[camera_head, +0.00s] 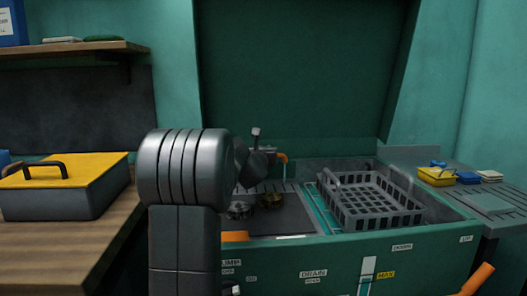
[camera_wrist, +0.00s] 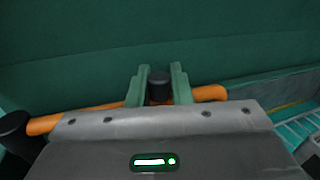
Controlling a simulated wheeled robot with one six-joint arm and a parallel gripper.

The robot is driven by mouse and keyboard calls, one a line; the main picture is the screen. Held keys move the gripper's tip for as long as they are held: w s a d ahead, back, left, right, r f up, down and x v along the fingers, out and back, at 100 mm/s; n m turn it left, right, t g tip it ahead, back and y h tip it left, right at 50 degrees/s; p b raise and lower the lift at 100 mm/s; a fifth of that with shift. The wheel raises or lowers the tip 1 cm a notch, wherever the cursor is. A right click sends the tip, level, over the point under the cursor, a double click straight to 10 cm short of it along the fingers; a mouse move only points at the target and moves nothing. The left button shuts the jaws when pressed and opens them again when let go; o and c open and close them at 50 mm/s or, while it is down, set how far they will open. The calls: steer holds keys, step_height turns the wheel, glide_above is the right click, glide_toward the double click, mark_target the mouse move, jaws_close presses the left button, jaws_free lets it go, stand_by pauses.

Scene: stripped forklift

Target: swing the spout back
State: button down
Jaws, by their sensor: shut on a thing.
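The orange spout (camera_wrist: 207,93) runs across the wrist view behind my gripper, from a dark round part at the left to a rounded end at the right. A dark upright knob (camera_wrist: 159,84) stands at the middle of the spout. My gripper (camera_wrist: 159,76) has its two green fingers on either side of the knob and is shut on it. In the head view the spout's bent orange end (camera_head: 282,157) shows just right of my wrist, above the sink area. My arm hides most of the spout and the gripper there.
A grey wire basket (camera_head: 375,212) sits on the green basin unit (camera_head: 400,250) right of the spout. Small round items (camera_head: 271,200) lie on the dark basin surface below. A yellow-lidded box (camera_head: 75,172) is on the wooden bench at left. A tall green panel (camera_head: 300,70) stands behind.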

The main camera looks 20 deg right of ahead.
steer(key=c, duration=1.6)
jaws_free()
steer(key=shift+s, duration=0.1)
steer(key=b+v, duration=0.2)
steer(key=v, duration=1.1)
steer(key=shift+s+a, duration=0.25)
steer(key=shift+a, duration=0.05)
steer(key=shift+w, duration=0.1)
steer(key=p+x, duration=0.2)
steer(key=x, duration=1.1)
steer(key=shift+w+d, duration=0.25)
steer(key=shift+d, duration=0.05)
